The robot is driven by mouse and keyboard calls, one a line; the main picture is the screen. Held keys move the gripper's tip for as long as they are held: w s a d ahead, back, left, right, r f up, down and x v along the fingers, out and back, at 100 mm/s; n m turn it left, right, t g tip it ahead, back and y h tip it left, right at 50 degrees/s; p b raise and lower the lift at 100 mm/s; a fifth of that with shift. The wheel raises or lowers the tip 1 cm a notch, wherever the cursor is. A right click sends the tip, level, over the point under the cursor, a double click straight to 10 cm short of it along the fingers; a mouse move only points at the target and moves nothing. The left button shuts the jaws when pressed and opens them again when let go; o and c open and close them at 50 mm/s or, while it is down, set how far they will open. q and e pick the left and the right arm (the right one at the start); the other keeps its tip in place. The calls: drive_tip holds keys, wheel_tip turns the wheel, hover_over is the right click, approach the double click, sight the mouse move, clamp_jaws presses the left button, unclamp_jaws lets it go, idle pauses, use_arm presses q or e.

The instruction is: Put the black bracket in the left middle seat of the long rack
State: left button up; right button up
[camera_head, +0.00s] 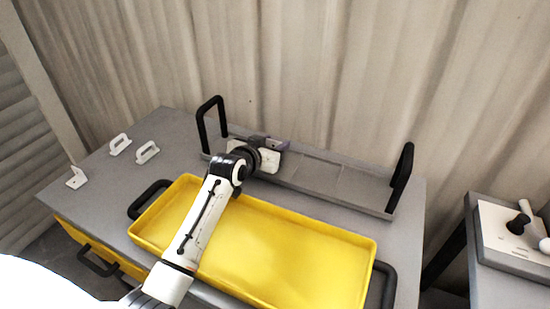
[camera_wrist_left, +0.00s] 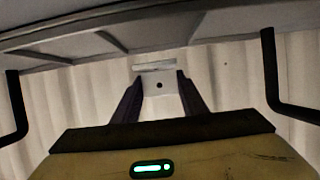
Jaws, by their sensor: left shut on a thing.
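The long grey rack (camera_head: 335,182) lies along the back of the table, with a tall black handle at each end. My left gripper (camera_head: 265,143) is over the left part of this rack. In the left wrist view my left gripper (camera_wrist_left: 160,80) is shut on a bracket (camera_wrist_left: 160,88), which looks pale with a small dark hole, not black. That view is upside down, with the rack (camera_wrist_left: 150,36) at the top. I cannot tell whether the bracket touches the rack. In the head view my gripper mostly hides the bracket and the rack's left seats. My right gripper is not in view.
A yellow tray (camera_head: 349,247) with black handles lies in front of the rack, under my left arm. Several white brackets (camera_head: 147,152) stand on the table's left side. A side table with a control box (camera_head: 505,237) is at the right. Curtains hang behind.

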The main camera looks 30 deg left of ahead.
use_arm(q)
drive_tip(key=shift+f, duration=2.35)
drive_tip(key=shift+f, duration=0.1)
drive_tip(key=o, duration=1.2)
drive_tip(key=v, duration=1.2)
drive_tip(key=shift+p, duration=0.4)
